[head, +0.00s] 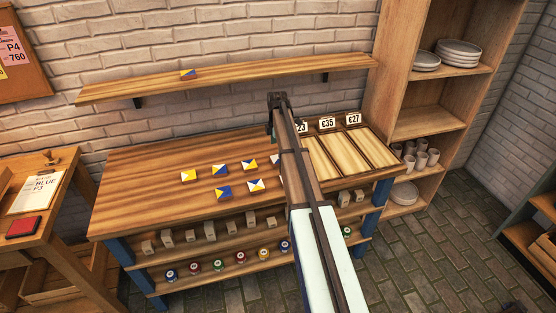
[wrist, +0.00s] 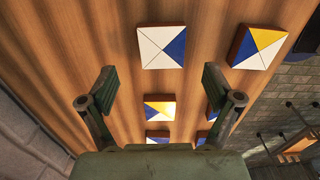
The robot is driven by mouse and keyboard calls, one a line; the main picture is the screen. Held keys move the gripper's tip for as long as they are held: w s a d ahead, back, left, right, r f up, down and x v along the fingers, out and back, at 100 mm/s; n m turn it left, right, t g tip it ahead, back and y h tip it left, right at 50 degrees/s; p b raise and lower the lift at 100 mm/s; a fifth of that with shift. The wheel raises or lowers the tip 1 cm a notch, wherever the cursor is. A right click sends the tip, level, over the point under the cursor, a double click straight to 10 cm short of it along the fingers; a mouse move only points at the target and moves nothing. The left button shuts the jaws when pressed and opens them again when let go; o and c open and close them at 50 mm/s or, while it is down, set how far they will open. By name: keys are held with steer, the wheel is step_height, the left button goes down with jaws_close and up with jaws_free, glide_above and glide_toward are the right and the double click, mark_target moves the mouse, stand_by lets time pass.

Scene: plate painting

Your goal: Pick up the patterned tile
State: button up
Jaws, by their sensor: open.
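Several square patterned tiles lie on the wooden worktop (head: 150,205). A smaller-looking tile (wrist: 159,107) shows between my fingers. My gripper (wrist: 160,84) is open and empty. My arm hides part of the worktop in the head view.
Slanted wooden trays (head: 323,156) with price cards stand at the worktop's right. Paint jars (head: 240,257) and small blocks line the shelves below. A wooden rack (head: 440,80) with plates and cups stands at right. The worktop's left part is clear.

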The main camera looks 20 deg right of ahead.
mark_target(278, 158)
steer(key=shift+s+d+f+p, duration=0.1)
steer(key=shift+f+p, duration=0.5)
steer(key=shift+f, duration=0.75)
steer(key=shift+s+f+p, duration=0.1)
steer(key=shift+f+p, duration=0.5)
steer(key=shift+f, duration=0.7)
steer(key=c, duration=1.3)
